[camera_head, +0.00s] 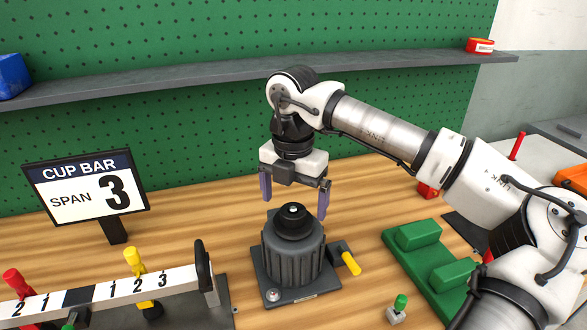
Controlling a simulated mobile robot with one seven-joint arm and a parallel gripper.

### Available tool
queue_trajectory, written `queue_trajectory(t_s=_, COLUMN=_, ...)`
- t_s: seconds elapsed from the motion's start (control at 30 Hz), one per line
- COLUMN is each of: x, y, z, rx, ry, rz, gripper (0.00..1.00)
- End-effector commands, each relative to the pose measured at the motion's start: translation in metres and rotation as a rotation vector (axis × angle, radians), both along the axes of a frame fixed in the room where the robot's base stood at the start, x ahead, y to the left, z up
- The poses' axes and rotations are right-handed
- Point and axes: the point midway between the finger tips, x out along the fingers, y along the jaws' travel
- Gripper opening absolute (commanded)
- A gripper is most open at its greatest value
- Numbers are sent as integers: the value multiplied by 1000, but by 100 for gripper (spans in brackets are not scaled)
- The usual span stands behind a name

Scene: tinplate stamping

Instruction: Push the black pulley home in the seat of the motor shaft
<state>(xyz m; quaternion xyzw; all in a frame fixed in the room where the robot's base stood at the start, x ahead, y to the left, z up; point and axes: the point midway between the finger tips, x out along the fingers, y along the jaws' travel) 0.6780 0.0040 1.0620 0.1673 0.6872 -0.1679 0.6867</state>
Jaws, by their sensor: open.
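The black pulley (295,222) sits on top of the dark grey ribbed motor (292,256), around the shaft, whose bright tip shows at its centre. The pulley looks about level; I cannot tell how deep it sits in its seat, which is hidden beneath it. The motor stands upright on a dark base plate (318,292) on the wooden bench. My gripper (294,204) points down above the motor with its two purple fingers wide apart and nothing between them. The fingertips are near the pulley's height in the picture; I see no clear contact.
A yellow-handled part (350,263) juts from the motor's right side. A green block fixture (428,255) lies to the right, with a small green-topped piece (398,308) in front. A numbered white bar (110,293) and a CUP BAR sign (88,187) stand left. A grey shelf (200,78) runs behind.

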Motion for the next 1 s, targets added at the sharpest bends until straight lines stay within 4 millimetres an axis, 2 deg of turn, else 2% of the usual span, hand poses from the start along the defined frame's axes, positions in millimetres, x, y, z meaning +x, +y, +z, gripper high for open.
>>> queue_trajectory(t_s=0.1, x=-1, y=0, z=-18, rx=1, ry=3, rz=2, gripper=96)
queue_trajectory(t_s=0.3, x=0, y=0, z=-37, rx=1, ry=0, rz=0, gripper=96)
queue_trajectory(t_s=0.67, x=0, y=0, z=-42, rx=1, ry=0, rz=0, gripper=96)
queue_trajectory(t_s=1.0, x=0, y=0, z=-42, rx=1, ry=0, rz=0, gripper=51)
